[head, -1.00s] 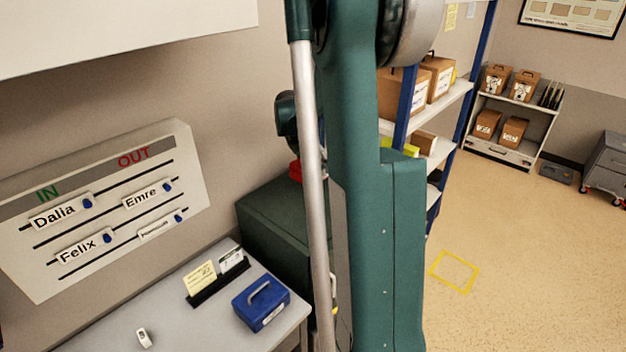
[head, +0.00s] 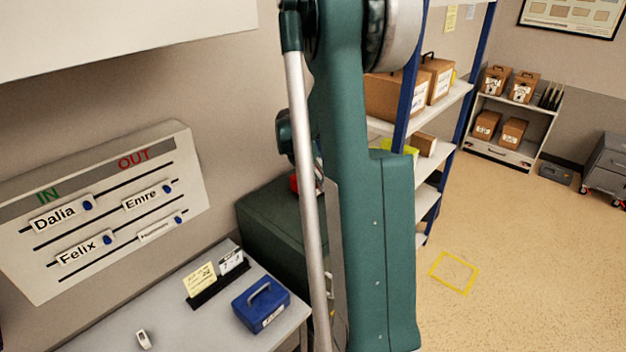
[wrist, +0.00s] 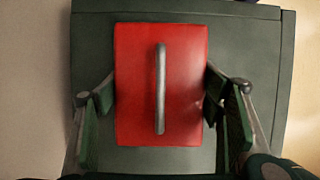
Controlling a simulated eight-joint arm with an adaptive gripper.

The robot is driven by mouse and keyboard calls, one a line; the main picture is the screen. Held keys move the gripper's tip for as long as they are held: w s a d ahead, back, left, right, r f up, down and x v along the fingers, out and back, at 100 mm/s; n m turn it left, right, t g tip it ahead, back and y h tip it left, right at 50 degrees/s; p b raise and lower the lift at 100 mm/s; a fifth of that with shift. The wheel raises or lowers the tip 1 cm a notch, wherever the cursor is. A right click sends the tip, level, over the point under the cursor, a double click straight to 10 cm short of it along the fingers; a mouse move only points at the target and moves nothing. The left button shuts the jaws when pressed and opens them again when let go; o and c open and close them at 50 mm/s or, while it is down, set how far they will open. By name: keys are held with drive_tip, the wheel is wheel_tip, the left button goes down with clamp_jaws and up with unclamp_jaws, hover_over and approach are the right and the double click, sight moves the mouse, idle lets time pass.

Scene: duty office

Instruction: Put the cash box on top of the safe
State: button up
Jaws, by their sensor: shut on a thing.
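A red cash box (wrist: 132,84) with a grey bar handle lies between the fingers of my gripper (wrist: 161,92) in the wrist view. The gripper is shut on its sides. The dark green top of the safe (wrist: 178,158) spreads below and around the box. In the head view only a small red part of the box (head: 294,183) shows at the safe's top (head: 268,208); my arm hides the rest. I cannot tell whether the box touches the safe. A blue cash box (head: 261,304) with a handle stands on the desk, left of the safe.
The grey desk (head: 205,325) also bears a card holder (head: 217,288) and a small white item (head: 144,339). An IN/OUT board (head: 110,215) is on the wall. Blue-posted shelves (head: 428,190) with cartons stand right of my arm. The floor with a yellow square (head: 453,272) is clear.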

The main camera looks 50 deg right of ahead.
drive_tip(key=shift+f, duration=0.3)
drive_tip(key=shift+f, duration=0.2)
drive_tip(key=o, duration=1.4)
drive_tip(key=shift+r, duration=0.15)
drive_tip(key=v, duration=1.2)
drive_tip(key=shift+a, duration=0.1)
